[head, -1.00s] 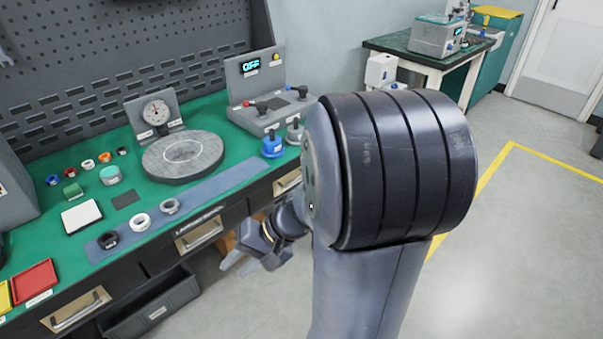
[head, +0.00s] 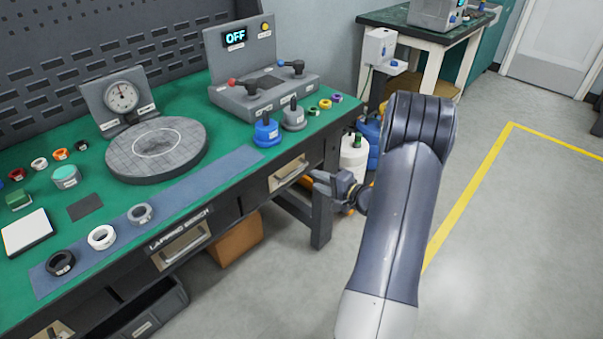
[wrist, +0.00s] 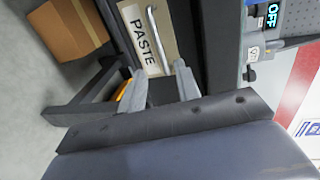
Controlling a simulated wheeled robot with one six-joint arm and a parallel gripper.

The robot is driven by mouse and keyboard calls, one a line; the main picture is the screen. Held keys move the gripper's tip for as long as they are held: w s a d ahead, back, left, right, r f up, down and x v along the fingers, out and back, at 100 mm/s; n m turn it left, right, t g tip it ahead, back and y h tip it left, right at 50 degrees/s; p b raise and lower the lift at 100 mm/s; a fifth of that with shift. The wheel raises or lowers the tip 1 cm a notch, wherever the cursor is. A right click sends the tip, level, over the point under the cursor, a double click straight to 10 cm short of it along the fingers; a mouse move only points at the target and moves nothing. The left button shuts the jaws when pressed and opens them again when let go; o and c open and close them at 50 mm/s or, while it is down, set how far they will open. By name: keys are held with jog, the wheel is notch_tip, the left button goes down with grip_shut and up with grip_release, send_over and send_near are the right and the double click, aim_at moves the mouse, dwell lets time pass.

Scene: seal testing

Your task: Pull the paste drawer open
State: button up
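The paste drawer (head: 284,176) is a pale front with a bar handle at the right end of the lapping bench, and it looks shut. In the wrist view its "PASTE" label and its metal handle (wrist: 155,40) lie just ahead of the fingertips. My gripper (head: 318,184) is in front of and slightly right of this drawer in the head view. In the wrist view my gripper (wrist: 163,82) shows two grey fingers apart, with nothing between them. The handle looks beyond the fingertips, roughly in line with the gap; contact is not visible.
The bench leg (head: 322,205) stands just below my gripper. A cardboard box (head: 237,240) sits under the bench. Gas bottles (head: 353,158) stand behind the gripper. Another drawer (head: 182,243) is to the left. The floor in front is open.

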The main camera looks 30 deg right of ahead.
aim_at(297, 172)
jog(key=x, duration=0.8)
jog(key=shift+w+a, duration=0.1)
jog(key=shift+w, duration=0.1)
grip_shut()
